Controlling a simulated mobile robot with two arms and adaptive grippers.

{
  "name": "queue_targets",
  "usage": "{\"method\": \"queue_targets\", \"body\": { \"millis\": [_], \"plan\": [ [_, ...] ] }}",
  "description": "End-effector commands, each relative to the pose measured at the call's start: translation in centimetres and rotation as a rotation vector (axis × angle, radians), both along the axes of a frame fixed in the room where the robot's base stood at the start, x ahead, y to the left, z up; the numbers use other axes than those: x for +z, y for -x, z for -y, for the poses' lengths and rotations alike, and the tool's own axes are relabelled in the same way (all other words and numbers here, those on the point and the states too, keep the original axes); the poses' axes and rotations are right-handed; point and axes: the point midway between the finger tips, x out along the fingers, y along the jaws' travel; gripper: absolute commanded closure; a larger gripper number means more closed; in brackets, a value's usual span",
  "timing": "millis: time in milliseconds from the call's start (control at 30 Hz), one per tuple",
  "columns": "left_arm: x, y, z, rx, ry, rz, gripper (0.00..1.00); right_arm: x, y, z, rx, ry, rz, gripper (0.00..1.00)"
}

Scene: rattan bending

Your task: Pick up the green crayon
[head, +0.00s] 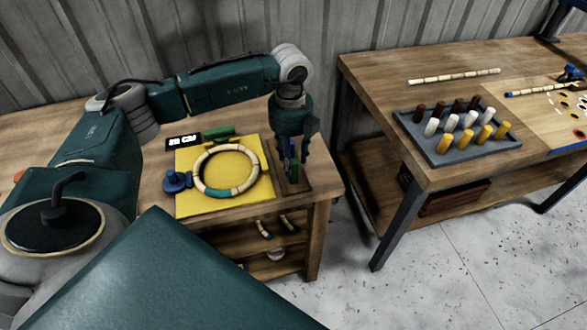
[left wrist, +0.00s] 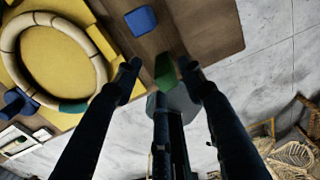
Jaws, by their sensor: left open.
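My left gripper (head: 290,170) points down over the dark wooden tray (head: 305,188) at the right end of the small table. In the left wrist view its fingers are spread, and a small green piece (left wrist: 165,73) shows between the fingertips (left wrist: 160,66). That piece also shows beside the fingers in the head view (head: 295,172); it looks like the green crayon. I cannot tell whether the fingers touch it. A blue piece (left wrist: 141,20) lies apart from it in the tray. My right gripper is out of view.
A second table (head: 375,85) at right holds a grey peg rack (head: 440,157).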

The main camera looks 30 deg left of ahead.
Motion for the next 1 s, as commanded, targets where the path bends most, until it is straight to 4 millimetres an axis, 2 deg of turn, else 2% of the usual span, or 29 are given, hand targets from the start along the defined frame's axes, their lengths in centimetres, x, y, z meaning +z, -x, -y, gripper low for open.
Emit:
{"method": "queue_targets", "body": {
  "millis": [200, 333, 633, 667, 800, 867, 1000],
  "plan": [
    [-2.4, 0.1, 0.7, -0.002, 0.001, -0.006, 0.59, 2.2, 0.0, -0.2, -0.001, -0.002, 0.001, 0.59],
    [-4.4, 0.0, 0.7, -0.001, 0.001, -0.003, 0.59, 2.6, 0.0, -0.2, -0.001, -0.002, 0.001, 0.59],
    [-5.3, -0.1, 0.7, -0.001, 0.002, 0.0, 0.59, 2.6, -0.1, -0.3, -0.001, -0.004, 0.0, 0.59],
    [-5.2, -0.1, 0.7, -0.001, 0.002, 0.0, 0.61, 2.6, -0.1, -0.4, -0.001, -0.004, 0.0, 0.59],
    [-5.2, -0.1, 0.7, -0.001, 0.002, 0.0, 0.89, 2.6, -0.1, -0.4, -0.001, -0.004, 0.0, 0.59],
    [-5.2, -0.1, 0.7, -0.001, 0.002, 0.0, 1.0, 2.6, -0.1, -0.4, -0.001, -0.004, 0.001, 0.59],
    [-5.2, -0.1, 0.7, -0.001, 0.003, 0.0, 1.0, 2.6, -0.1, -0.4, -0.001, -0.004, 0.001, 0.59]
  ]
}}
